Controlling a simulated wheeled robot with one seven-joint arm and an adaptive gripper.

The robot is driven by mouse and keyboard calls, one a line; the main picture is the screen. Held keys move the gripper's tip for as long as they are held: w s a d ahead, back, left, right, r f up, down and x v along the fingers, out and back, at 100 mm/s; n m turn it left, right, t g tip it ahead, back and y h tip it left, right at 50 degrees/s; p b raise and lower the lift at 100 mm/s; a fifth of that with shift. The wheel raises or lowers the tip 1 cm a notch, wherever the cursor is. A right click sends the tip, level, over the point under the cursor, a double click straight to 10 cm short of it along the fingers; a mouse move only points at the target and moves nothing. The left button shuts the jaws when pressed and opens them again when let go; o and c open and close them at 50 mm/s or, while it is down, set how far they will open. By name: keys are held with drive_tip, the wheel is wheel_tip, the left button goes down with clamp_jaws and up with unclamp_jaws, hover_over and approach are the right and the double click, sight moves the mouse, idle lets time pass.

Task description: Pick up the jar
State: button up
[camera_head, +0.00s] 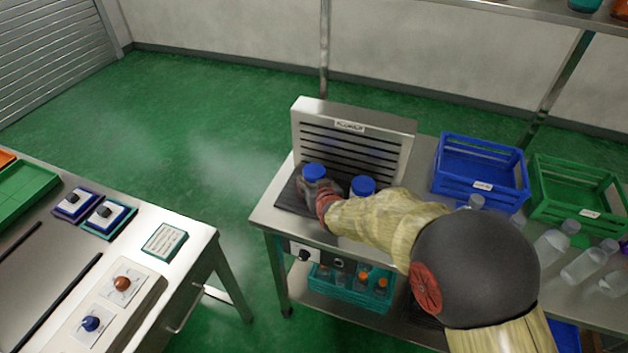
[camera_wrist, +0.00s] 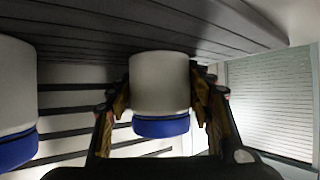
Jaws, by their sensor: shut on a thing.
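A white jar with a blue lid (camera_head: 314,171) stands at the left end of a dark slatted bed in front of the upright metal panel. In the wrist view, which looks upside down, this jar (camera_wrist: 159,82) is between the two fingers of my gripper (camera_wrist: 162,100), lid toward the bottom of the picture. My gripper (camera_head: 322,194) is shut on it, and the arm hides most of its body in the head view. The jar's base looks to be at the slatted surface; I cannot tell any gap. A second blue-lidded jar (camera_head: 362,186) stands to the right, also in the wrist view (camera_wrist: 15,100).
The slotted metal panel (camera_head: 352,140) rises just behind the jars. A blue crate (camera_head: 480,170), a green crate (camera_head: 575,190) and clear bottles (camera_head: 551,245) are at the right. A teal crate of bottles (camera_head: 350,287) sits on the lower shelf. Another bench (camera_head: 150,265) is at left.

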drive_tip(key=shift+c, duration=1)
drive_tip(key=shift+r, duration=0.1)
